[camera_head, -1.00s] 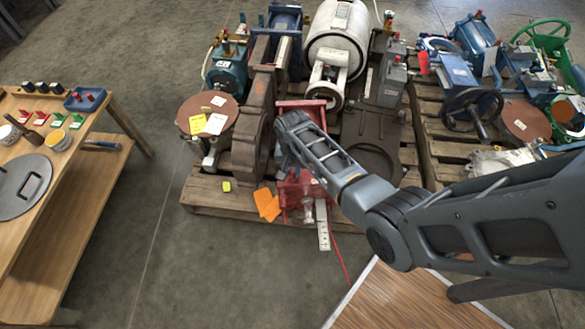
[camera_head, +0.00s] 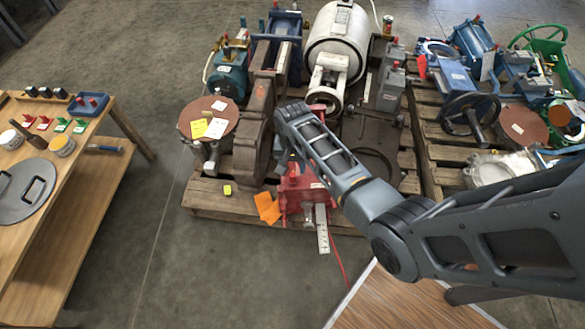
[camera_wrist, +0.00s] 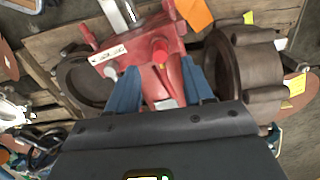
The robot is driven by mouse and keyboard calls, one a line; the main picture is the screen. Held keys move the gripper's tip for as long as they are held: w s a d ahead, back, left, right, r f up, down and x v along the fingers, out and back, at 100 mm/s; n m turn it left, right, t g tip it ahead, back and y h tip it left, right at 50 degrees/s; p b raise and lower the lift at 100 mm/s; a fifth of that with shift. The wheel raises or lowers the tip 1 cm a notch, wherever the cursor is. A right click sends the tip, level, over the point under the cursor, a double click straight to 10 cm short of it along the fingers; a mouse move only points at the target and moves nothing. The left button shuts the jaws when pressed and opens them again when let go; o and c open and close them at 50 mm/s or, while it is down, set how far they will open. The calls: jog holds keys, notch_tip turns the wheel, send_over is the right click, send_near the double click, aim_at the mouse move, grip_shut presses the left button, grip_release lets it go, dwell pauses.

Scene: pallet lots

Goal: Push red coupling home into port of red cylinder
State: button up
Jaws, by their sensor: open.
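The red cylinder (camera_head: 294,196) lies at the front edge of the near pallet, partly hidden by my arm in the head view. In the wrist view its red body (camera_wrist: 140,45) carries a white label and a silver rod. A small bright red fitting (camera_wrist: 160,56), perhaps the red coupling, stands on the body ahead of my fingers. I cannot tell how deep it sits in a port. My gripper (camera_wrist: 161,80) is open, its two blue fingers apart over the red body with nothing clearly held. In the head view my arm hides the fingertips.
A brown flanged casting (camera_head: 252,145) stands close left of the red cylinder, and a dark plate with a round recess (camera_head: 372,165) lies to its right. An orange cloth (camera_head: 267,207) lies at the pallet edge. A wooden bench (camera_head: 95,190) is at far left; floor between is clear.

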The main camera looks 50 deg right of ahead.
jog(key=shift+r, duration=1.1)
